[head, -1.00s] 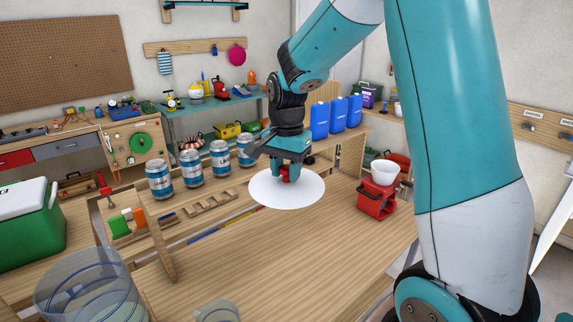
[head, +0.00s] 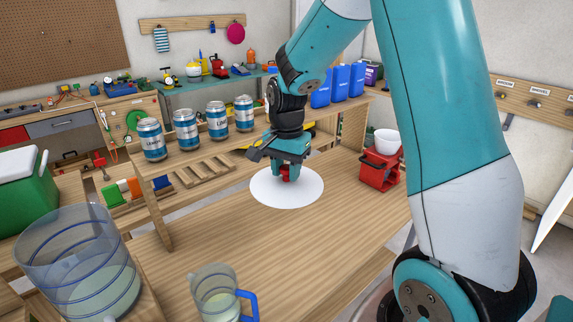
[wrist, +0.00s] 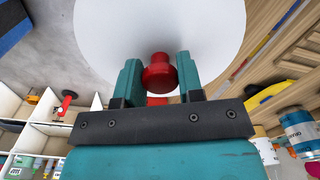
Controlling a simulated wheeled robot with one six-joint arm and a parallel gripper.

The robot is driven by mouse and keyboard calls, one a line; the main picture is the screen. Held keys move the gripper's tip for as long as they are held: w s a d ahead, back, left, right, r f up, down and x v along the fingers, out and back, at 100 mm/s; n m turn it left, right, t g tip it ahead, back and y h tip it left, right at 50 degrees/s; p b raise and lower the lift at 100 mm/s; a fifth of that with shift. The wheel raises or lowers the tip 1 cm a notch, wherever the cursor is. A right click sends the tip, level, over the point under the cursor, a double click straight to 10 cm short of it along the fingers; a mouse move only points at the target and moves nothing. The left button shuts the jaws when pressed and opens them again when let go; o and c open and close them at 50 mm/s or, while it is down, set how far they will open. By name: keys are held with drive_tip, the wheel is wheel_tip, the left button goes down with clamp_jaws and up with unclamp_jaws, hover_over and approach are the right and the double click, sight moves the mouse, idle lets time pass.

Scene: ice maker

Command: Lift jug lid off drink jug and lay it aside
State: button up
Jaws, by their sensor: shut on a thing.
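The jug lid (head: 265,188) is a white disc with a red knob. My gripper (head: 287,176) is shut on the red knob (wrist: 159,72), with the disc level in the head view. The lid appears to be held above the wooden table, but its exact height cannot be told. In the wrist view the white disc (wrist: 110,35) fills the top middle, beyond the fingers. A large clear jug (head: 75,250) with blue rings stands open at the lower left, well apart from the lid, with pale liquid low inside.
A small clear pitcher (head: 215,290) with a blue handle stands at the bottom. Several cans (head: 184,130) line a raised wooden rack at the left. A red device with a white bowl (head: 387,142) stands at the right. The tabletop (head: 240,245) in front is clear.

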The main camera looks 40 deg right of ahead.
wheel_tip(320, 180, down, 33)
drive_tip(key=b, duration=2.1)
drive_tip(key=shift+f+b, duration=0.3)
drive_tip(key=shift+f, duration=0.25)
drive_tip(key=o, duration=1.1)
drive_tip(key=shift+r, duration=0.1)
wheel_tip(320, 180, up, 17)
drive_tip(key=shift+s+r+p, duration=0.1)
drive_tip(key=shift+p, duration=0.5)
drive_tip(key=s+a+r+n+y+p, duration=0.1)
drive_tip(key=s+a+r+n+p, duration=0.1)
drive_tip(key=s+a+r+n, duration=0.4)
drive_tip(key=s+a+r+n+y+p, duration=0.1)
drive_tip(key=s+a+r+n+p, duration=0.2)
drive_tip(key=a, duration=0.5)
drive_tip(key=s+a+n, duration=0.2)
drive_tip(key=s+n, duration=0.1)
drive_tip(key=s, duration=0.1)
drive_tip(key=s+a+r+n+y, duration=0.1)
drive_tip(key=s+a+n, duration=0.2)
drive_tip(key=s+n, duration=0.1)
drive_tip(key=s+a+r+n+y, duration=0.1)
drive_tip(key=s+a+n, duration=0.2)
drive_tip(key=s+n, duration=0.1)
drive_tip(key=shift+s+a+p, duration=0.1)
drive_tip(key=shift+s+p, duration=0.2)
drive_tip(key=shift+s, duration=0.2)
